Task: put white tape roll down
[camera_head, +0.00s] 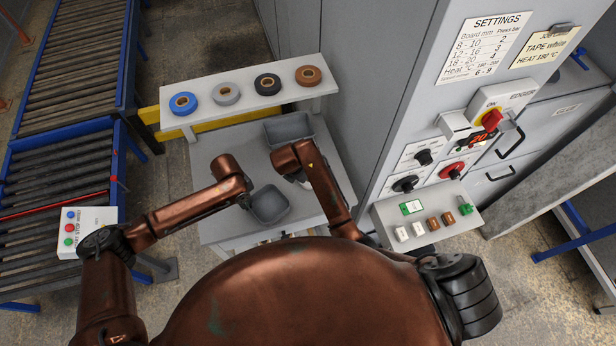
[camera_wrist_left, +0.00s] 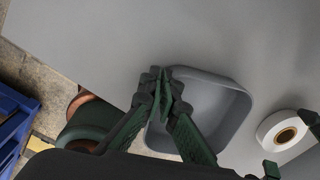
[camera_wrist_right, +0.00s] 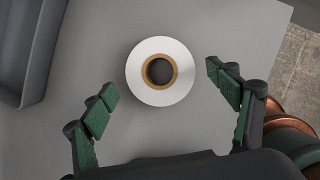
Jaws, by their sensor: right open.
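The white tape roll (camera_wrist_right: 136,76) lies flat on the grey table (camera_wrist_right: 215,35) in the right wrist view, its brown core facing up. It also shows at the right of the left wrist view (camera_wrist_left: 266,130). In the head view my right arm hides it. My right gripper (camera_wrist_right: 160,88) is open, with one finger on each side of the roll and a gap to both. My left gripper (camera_wrist_left: 163,82) is shut and empty, over the near edge of a grey bin (camera_wrist_left: 238,112). It also shows in the head view (camera_head: 245,203).
A shelf (camera_head: 200,120) behind the table holds blue (camera_head: 174,106), grey (camera_head: 226,93), black (camera_head: 260,88) and brown (camera_head: 300,76) rolls. Another grey bin (camera_head: 288,130) stands at the table's back. A machine cabinet (camera_head: 400,60) rises at right; a roller conveyor (camera_head: 60,165) is at left.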

